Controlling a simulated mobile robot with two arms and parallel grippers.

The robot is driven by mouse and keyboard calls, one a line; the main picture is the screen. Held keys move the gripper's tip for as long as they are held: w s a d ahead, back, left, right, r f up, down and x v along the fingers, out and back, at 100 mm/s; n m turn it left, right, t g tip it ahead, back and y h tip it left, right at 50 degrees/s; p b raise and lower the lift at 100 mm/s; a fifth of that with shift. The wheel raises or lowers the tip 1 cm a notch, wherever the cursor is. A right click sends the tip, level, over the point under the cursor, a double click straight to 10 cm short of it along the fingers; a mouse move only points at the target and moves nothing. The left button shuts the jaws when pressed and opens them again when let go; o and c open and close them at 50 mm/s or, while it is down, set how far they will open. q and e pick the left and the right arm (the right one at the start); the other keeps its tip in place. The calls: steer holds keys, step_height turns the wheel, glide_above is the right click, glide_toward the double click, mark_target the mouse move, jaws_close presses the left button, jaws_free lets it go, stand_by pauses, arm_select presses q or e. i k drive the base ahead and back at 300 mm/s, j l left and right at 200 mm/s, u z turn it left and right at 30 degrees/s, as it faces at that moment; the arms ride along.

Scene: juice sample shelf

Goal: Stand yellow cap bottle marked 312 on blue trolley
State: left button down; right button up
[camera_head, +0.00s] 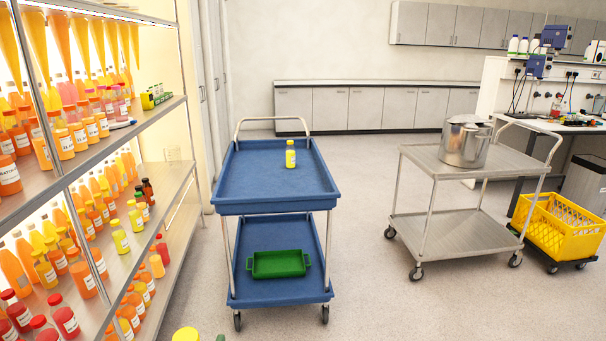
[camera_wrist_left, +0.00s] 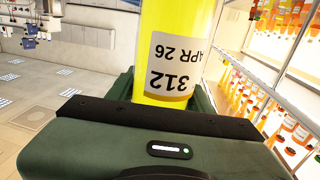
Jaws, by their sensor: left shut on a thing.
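My left gripper (camera_wrist_left: 163,98) is shut on the yellow bottle marked 312 (camera_wrist_left: 178,28). In the left wrist view the bottle's white label reads "312" and "APR 26", upside down; its ends are out of that view. In the head view only the bottle's yellow cap (camera_head: 186,334) shows at the bottom edge, with a dark green bit of the gripper beside it. The blue trolley (camera_head: 262,188) stands ahead, apart from the held bottle. Another yellow-capped yellow bottle (camera_head: 290,155) stands upright on its top deck, toward the right rim. My right gripper is out of view.
A lit shelf (camera_head: 108,136) full of juice bottles runs along the left. A green tray (camera_head: 279,264) sits on the trolley's lower deck. A steel cart (camera_head: 428,162) with a pot (camera_head: 466,142) and a yellow crate (camera_head: 562,232) stand right. The trolley's near top is bare.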

mark_target(294, 179)
steer(key=i, duration=1.85)
steer(key=i+z, duration=0.15)
steer(key=i, duration=0.65)
steer(key=i+j+z, duration=0.1)
steer(key=i+j, duration=0.15)
steer(key=i, duration=0.5)
